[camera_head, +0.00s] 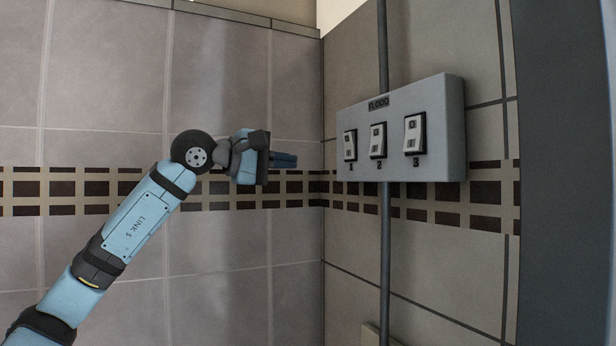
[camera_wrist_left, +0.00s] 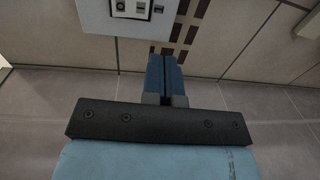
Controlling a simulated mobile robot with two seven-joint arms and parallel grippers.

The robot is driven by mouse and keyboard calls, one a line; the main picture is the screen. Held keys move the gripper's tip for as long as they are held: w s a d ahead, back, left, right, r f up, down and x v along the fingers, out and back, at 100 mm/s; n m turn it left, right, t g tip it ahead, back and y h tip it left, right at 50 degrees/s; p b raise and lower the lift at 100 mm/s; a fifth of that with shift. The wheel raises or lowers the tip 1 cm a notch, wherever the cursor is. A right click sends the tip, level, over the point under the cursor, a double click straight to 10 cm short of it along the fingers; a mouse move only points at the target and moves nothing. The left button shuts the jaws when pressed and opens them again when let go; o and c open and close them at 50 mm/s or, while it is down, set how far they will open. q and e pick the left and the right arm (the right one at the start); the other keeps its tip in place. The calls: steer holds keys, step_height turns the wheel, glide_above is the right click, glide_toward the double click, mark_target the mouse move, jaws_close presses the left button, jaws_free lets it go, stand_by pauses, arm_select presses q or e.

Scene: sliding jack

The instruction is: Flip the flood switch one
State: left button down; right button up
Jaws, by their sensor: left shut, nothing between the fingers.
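A grey switch box (camera_head: 445,125) labelled FLOOD is fixed on the right-hand tiled wall. It carries three white rocker switches numbered 1, 2 and 3 from left to right. Flood switch one (camera_head: 350,145) is the leftmost. Switch two (camera_head: 377,140) and switch three (camera_head: 414,133) are beside it. My left gripper (camera_head: 295,160) is shut and empty, to the left of the box and apart from switch one, its fingers pointing right. In the left wrist view, the shut fingers (camera_wrist_left: 166,75) show below the box (camera_wrist_left: 95,20), where only part of the switches shows. My right gripper is not in view.
A vertical conduit pipe (camera_head: 385,250) runs above and below the box along the wall. The tiled corner lies just behind my left gripper. A dark grey vertical panel (camera_head: 565,170) stands at the right. The space between the fingers and the box looks clear.

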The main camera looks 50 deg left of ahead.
arm_select(q)
steer(key=shift+b+v, duration=0.4)
steer(key=shift+v, duration=0.7)
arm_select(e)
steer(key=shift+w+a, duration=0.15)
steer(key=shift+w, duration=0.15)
arm_select(q)
steer(key=shift+f, duration=0.15)
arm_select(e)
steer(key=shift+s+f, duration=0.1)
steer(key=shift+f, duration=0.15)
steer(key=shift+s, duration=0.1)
